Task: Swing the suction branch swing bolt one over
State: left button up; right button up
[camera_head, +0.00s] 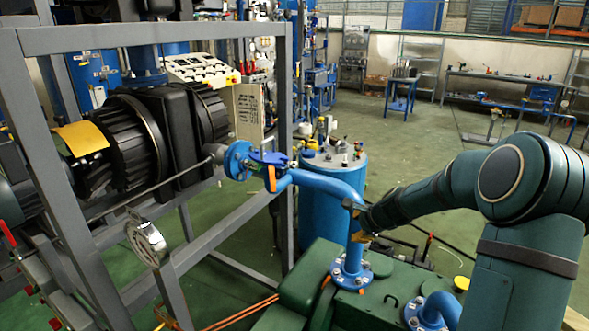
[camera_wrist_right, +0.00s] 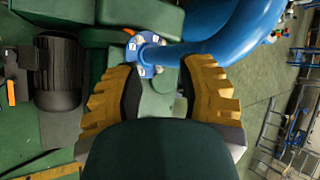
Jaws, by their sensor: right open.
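The blue suction pipe (camera_head: 325,184) runs from an upper flange (camera_head: 238,160) by the frame, bends, and drops to a lower flange (camera_head: 352,271) on a green housing. A small orange piece sits beside each flange, one at the upper joint (camera_head: 271,178) and one at the lower (camera_head: 326,282). I cannot tell which part is swing bolt one. My right gripper (camera_head: 358,222) is at the pipe's vertical leg, above the lower flange. In the right wrist view my right gripper (camera_wrist_right: 160,76) has its yellow fingers apart, with the lower flange (camera_wrist_right: 148,50) beyond them. My left gripper is not seen.
A grey steel frame (camera_head: 160,38) with a black pump (camera_head: 145,130) and a round gauge (camera_head: 147,242) stands at the left. A blue drum (camera_head: 328,215) stands behind the pipe. Another blue pipe bend (camera_head: 437,305) rises at lower right. Green floor is open behind.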

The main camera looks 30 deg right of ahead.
jog(key=a+r+m+t+y, duration=0.1)
jog(key=a+m+y, duration=0.2)
jog(key=a, duration=0.2)
jog(key=m+t+y+b, duration=0.1)
jog(key=m+t+y, duration=0.2)
jog(key=m+t, duration=0.5)
send_near(294, 166)
jog(key=p+x, duration=0.1)
jog(key=x, duration=0.8)
jog(key=shift+w+a, duration=0.2)
jog(key=shift+w, duration=0.15)
grip_shut()
